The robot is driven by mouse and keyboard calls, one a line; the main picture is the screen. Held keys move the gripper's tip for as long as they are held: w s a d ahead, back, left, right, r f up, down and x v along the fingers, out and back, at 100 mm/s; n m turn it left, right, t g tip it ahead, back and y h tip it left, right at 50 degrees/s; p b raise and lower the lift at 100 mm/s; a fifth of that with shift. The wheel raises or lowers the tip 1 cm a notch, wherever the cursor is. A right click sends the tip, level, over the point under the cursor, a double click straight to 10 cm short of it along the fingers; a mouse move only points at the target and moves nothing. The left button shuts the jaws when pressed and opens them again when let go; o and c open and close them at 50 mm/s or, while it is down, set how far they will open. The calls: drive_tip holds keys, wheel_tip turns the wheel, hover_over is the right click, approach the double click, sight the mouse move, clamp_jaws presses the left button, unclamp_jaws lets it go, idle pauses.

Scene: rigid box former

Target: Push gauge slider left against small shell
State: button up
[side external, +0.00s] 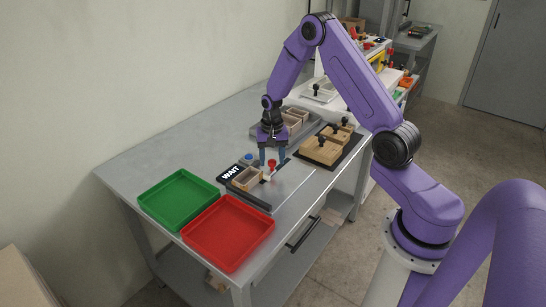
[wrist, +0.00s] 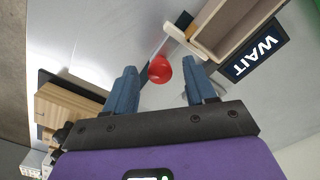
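The gauge slider with its red knob (side external: 271,163) stands on the grey plate in the side view; the knob also shows in the wrist view (wrist: 160,69). A small wooden shell (side external: 246,179), an open box, sits to the left of the slider; its near end shows at the top of the wrist view (wrist: 235,22). A pale slider block (wrist: 180,37) lies between knob and shell; I cannot tell whether it touches the shell. My gripper (side external: 272,157) is above the knob, blue fingers pointing down. In the wrist view the fingers (wrist: 163,82) are apart with the knob between and beyond them, gaps on both sides.
A black sign reading WAIT (side external: 231,172) lies beside the shell. A green tray (side external: 180,197) and a red tray (side external: 228,232) are at the front left. Wooden blocks with black knobs (side external: 322,150) stand right of my gripper. A grey tray of shells (side external: 292,124) is behind it.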

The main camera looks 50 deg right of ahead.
sight(272, 161)
drive_tip(key=shift+r, duration=0.15)
wheel_tip(272, 161, up, 17)
idle(0.7)
drive_tip(key=s+a+r+n, duration=0.1)
drive_tip(key=s+a+n, duration=0.45)
drive_tip(key=a, duration=0.25)
drive_tip(key=s+a+r+n, duration=0.2)
drive_tip(key=s+a+n, duration=0.2)
drive_tip(key=s+a, duration=0.3)
drive_tip(key=s+a+n, duration=0.2)
drive_tip(key=s+n, duration=0.4)
drive_tip(key=s, duration=0.3)
drive_tip(key=s+a+f+n, duration=0.1)
drive_tip(key=s+a+n, duration=0.1)
drive_tip(key=s+n, duration=0.4)
drive_tip(key=s, duration=0.4)
drive_tip(key=shift+s+a+f, duration=0.2)
drive_tip(key=shift+s+a, duration=0.05)
